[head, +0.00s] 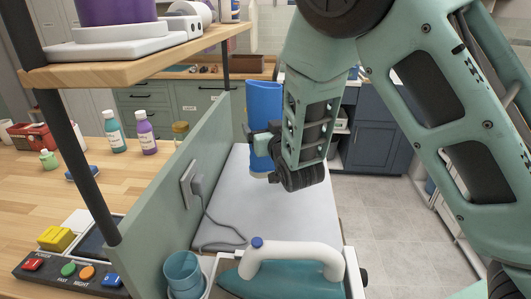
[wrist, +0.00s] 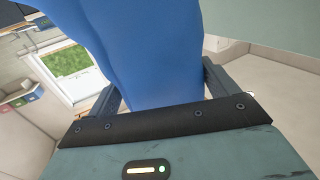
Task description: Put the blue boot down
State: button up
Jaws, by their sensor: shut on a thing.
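In the wrist view the boot (wrist: 150,50) fills the middle between the two fingers of my gripper (wrist: 158,88). The boot's lower end is close over the far part of the padded board (head: 265,220); I cannot tell whether it touches.
A teal iron (head: 290,275) with a white handle stands at the near end of the board. A blue cup (head: 183,273) is left of it. A green partition (head: 215,140) with a plug and cord borders the board on the left. Grey floor lies open on the right.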

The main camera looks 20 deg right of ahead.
jog(key=shift+f+p, duration=0.45)
jog(key=shift+f, duration=2.55)
jog(key=o, duration=1.4)
jog(key=shift+o, duration=0.2)
